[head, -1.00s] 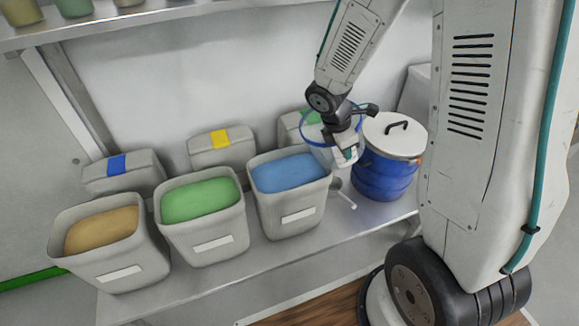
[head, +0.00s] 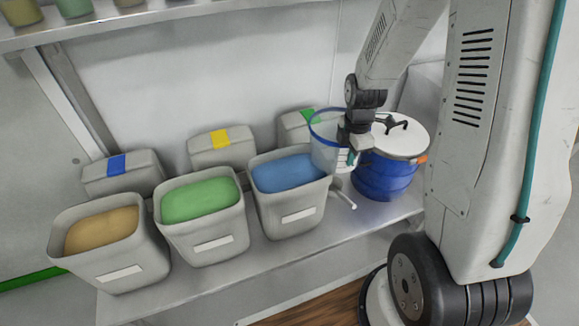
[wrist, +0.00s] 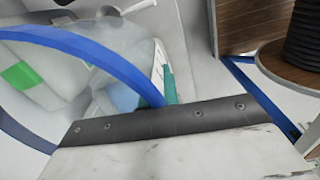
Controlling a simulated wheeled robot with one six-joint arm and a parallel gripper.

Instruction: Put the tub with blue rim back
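The tub with the blue rim (head: 324,152) is clear and whitish, and it hangs at the left side of my gripper (head: 350,157). My gripper appears shut on its wall, with a teal pad showing there; the exact grip is partly hidden. The tub is above the bench, between the bin of blue powder (head: 290,205) and the blue drum with a white lid (head: 385,180). In the wrist view the blue rim (wrist: 100,52) arcs large across the left, close to the camera.
Bins of green (head: 205,235) and tan powder (head: 110,265) stand further left. Grey lidded boxes with blue, yellow and green labels stand behind. A small metal scoop-like piece (head: 343,195) lies by the drum. An upper shelf (head: 200,15) holds several small tubs.

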